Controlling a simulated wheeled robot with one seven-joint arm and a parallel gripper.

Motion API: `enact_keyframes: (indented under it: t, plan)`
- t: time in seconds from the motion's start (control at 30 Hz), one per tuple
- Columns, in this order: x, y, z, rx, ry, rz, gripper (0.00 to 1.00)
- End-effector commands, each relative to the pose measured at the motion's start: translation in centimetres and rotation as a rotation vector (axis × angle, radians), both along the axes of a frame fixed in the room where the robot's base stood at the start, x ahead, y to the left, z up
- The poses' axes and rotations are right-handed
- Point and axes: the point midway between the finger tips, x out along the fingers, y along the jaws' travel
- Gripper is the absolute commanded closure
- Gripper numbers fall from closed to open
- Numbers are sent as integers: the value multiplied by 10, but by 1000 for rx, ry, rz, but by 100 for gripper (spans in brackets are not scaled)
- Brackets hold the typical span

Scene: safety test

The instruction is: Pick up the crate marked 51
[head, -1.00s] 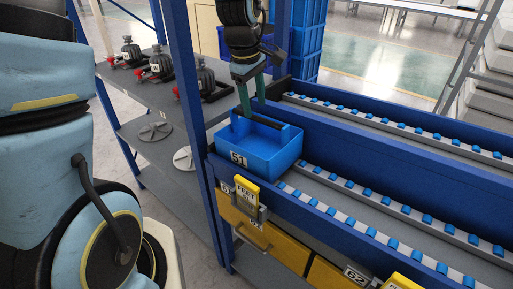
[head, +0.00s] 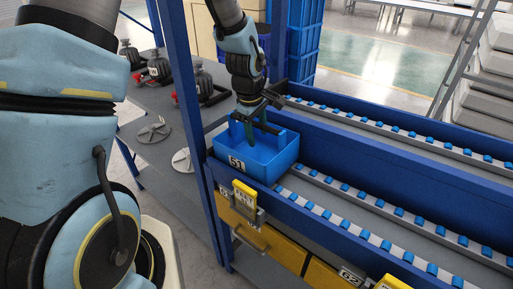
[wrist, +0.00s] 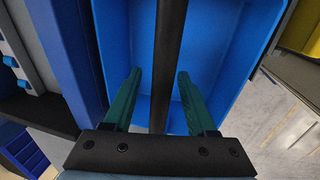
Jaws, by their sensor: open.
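The blue crate (head: 262,165) marked 51 sits at the left end of the roller rack, against the blue upright post. It is open-topped, and a dark bar runs across it; the bar also shows in the wrist view (wrist: 168,60). My gripper (head: 250,138) is over the crate, pointing down, with its green fingertips at the bar. In the wrist view my gripper (wrist: 161,85) is open, with one finger on each side of the bar and a gap to it. The blue crate's floor and walls (wrist: 220,55) show below the fingers; the crate looks empty.
A blue post (head: 183,100) stands close to the left of the crate. Roller lanes (head: 400,213) extend to the right, clear of other crates. A yellow label holder (head: 245,193) and yellow drawers (head: 275,243) are in front and below. Grey shelves with dark machine parts (head: 158,68) are at left.

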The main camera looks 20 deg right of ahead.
Motion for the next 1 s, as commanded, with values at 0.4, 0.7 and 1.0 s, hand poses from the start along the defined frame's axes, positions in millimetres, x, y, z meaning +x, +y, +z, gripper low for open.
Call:
enact_keyframes:
  t: [0.4, 0.7, 1.0]
  plan:
    - [0, 0, 0, 0, 0, 0, 77]
    - [0, 0, 0, 0, 0, 0, 100]
    - [0, 0, 0, 0, -1, 0, 100]
